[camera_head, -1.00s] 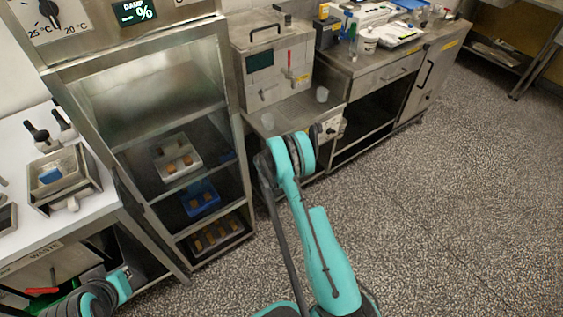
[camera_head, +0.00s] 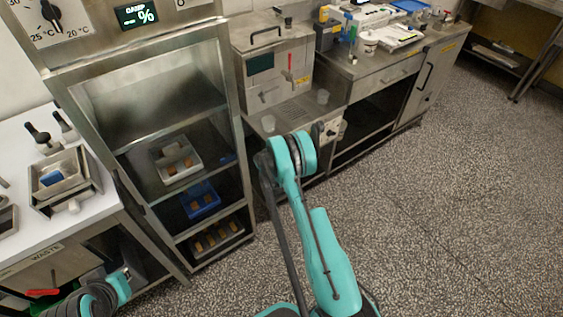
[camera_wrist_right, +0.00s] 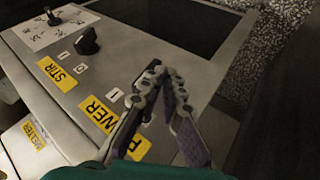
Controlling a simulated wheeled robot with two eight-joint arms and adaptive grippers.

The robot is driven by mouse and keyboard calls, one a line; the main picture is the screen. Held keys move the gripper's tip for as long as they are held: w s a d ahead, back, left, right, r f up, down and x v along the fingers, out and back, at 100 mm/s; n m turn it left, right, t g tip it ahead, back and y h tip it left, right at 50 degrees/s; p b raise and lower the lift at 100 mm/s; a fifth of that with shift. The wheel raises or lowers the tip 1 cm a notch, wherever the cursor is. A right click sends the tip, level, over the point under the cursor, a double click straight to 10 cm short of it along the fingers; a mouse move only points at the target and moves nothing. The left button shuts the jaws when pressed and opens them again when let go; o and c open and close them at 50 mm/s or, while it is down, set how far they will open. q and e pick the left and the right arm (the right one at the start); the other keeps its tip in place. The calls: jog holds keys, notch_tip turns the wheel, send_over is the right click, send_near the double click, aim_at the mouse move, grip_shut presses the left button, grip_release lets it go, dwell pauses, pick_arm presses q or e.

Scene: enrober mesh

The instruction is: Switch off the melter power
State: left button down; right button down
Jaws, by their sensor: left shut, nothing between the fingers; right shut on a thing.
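In the right wrist view a metal panel (camera_wrist_right: 45,85) carries a yellow POWER label (camera_wrist_right: 110,125) and a yellow MELTER label (camera_wrist_right: 35,132). My right gripper (camera_wrist_right: 160,85) is at the panel beside the POWER label, shut on a dark knob mostly hidden between its fingers. An "I" mark shows beside it; the knob's exact setting is hidden. In the head view my right arm reaches toward the counter, and its gripper is hidden behind the arm. My left gripper (camera_head: 92,297) shows only in part at the lower left, shut and empty, its fingers hard to make out.
A black STIR knob (camera_wrist_right: 88,40) with 0 and I marks sits close to the gripper on the same panel. A metal rack (camera_head: 140,130) with trays stands left of my right arm. A clear cup (camera_head: 323,97) stands on the counter. The floor at the right is free.

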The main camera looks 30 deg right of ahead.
jog(key=shift+s+d+r, duration=0.1)
jog(key=shift+d+r, duration=0.05)
jog(key=shift+d, duration=0.05)
jog(key=v, duration=1.2)
jog(key=shift+a, duration=0.2)
